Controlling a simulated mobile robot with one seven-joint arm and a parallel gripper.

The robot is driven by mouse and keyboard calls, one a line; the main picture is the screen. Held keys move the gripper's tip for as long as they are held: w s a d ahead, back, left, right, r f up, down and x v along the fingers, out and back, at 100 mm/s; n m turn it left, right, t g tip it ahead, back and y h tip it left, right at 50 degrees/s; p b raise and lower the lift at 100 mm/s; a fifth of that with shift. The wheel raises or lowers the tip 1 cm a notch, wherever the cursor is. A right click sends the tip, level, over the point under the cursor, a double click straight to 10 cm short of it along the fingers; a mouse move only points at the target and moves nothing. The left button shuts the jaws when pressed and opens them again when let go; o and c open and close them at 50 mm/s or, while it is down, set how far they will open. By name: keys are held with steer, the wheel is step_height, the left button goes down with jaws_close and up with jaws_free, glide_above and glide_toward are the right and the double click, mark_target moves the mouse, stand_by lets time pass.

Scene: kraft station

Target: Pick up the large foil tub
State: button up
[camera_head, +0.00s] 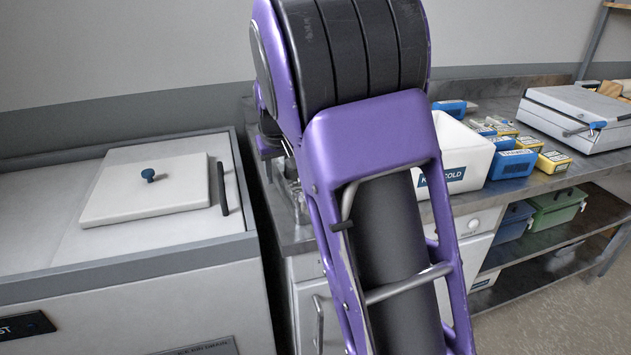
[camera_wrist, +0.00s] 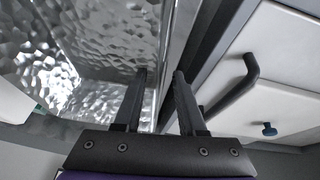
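The large foil tub (camera_wrist: 100,40), silvery with a dimpled, hammered surface, fills the left and upper part of the wrist view. My gripper (camera_wrist: 160,76) is at its side wall, with a clear gap between the two fingers. The left finger overlaps the tub's shiny inside in the picture, and the right finger is on the outer side of the wall. The wall's edge runs between the fingers; I cannot tell whether either finger touches it. In the head view my purple arm hides most of this area, and only shiny metal (camera_head: 292,190) shows beside it.
The chest with a white lid (camera_head: 145,190) and blue knob stands at left, close beside the gripper. The counter (camera_head: 500,205) at right holds a white bin (camera_head: 462,150), blue and yellow boxes (camera_head: 512,164) and a grey press-like appliance (camera_head: 575,115).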

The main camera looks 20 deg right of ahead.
steer(key=shift+x, duration=1.05)
jaws_close()
stand_by(0.5)
